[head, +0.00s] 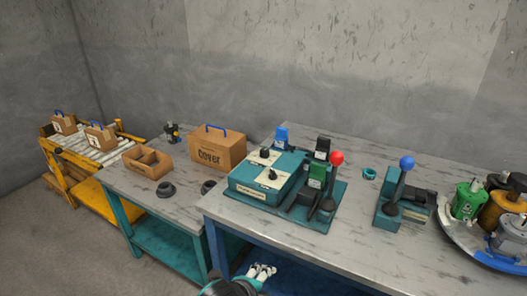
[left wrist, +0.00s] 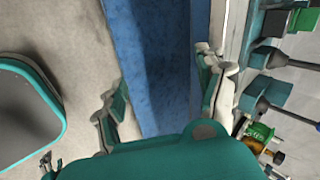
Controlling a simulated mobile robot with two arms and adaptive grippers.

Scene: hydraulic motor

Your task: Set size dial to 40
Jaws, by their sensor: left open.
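A teal control box (head: 247,194) sits on the grey-topped table. It has two black dials on pale plates, an upper dial (head: 264,153) and a lower dial (head: 271,174). Their markings are too small to read, so I cannot tell which is the size dial or its setting. My left gripper (head: 262,270) is at the bottom of the head view, in front of the table and below its top, away from the dials. In the left wrist view its fingers (left wrist: 160,92) are spread apart with nothing between them. My right gripper is not in view.
A red-knobbed lever (head: 337,158) stands right of the dials, and a blue-knobbed lever (head: 407,163) farther right. A round tray (head: 455,238) holds several motors. A cardboard cover box (head: 218,150) stands on the left table. The grey table's front edge (head: 290,247) lies between gripper and box.

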